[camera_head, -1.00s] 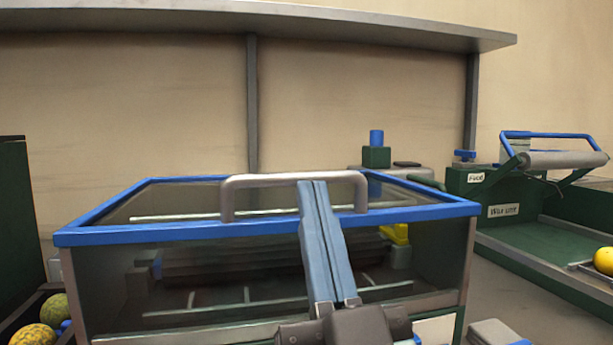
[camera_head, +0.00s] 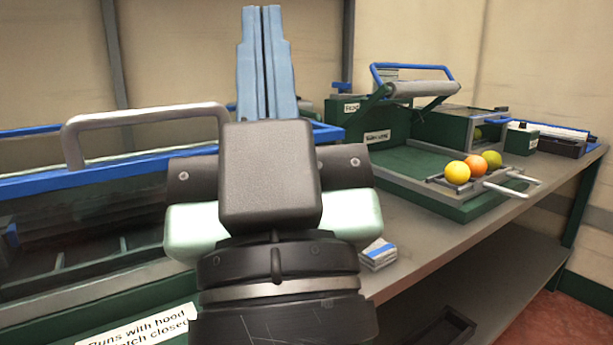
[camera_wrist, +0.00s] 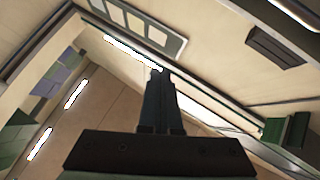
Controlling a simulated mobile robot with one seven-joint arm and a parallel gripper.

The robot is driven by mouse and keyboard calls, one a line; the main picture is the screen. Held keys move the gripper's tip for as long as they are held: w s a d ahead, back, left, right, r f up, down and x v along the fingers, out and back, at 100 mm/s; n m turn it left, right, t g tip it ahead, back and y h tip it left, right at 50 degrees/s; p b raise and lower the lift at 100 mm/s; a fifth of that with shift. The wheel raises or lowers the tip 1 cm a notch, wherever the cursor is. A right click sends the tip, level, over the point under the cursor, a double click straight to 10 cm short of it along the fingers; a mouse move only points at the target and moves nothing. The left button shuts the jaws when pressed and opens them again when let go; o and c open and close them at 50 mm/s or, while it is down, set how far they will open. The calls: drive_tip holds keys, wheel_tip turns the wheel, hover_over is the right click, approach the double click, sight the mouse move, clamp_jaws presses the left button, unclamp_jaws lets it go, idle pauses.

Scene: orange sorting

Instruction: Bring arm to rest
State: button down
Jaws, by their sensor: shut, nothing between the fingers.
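My gripper (camera_head: 262,50) stands upright in the middle of the head view, its two long blue-grey fingers together and nothing between them. It is in front of the bench, and my wrist hides part of the blue-rimmed clear hood (camera_head: 110,172) behind it. The hood's grey handle (camera_head: 145,117) shows to the left of my gripper. In the wrist view my gripper's fingers (camera_wrist: 158,90) point up toward the walls and ceiling, clear of any object.
On the right, a green tray machine (camera_head: 410,165) holds a yellow fruit (camera_head: 457,172), an orange fruit (camera_head: 475,164) and a greenish fruit (camera_head: 491,159) near a metal handle (camera_head: 508,189). A small pale box (camera_head: 378,254) lies near the bench edge. A shelf (camera_head: 480,255) runs below.

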wheel_tip(320, 180, up, 40)
drive_tip(key=s+d+m+h+p, duration=0.1)
drive_tip(key=h+p, duration=0.3)
drive_tip(key=p, duration=3.4)
drive_tip(key=shift+d+r+m+t, duration=0.15)
drive_tip(key=shift+d+m+t, duration=0.25)
drive_tip(key=shift+d+m, duration=0.4)
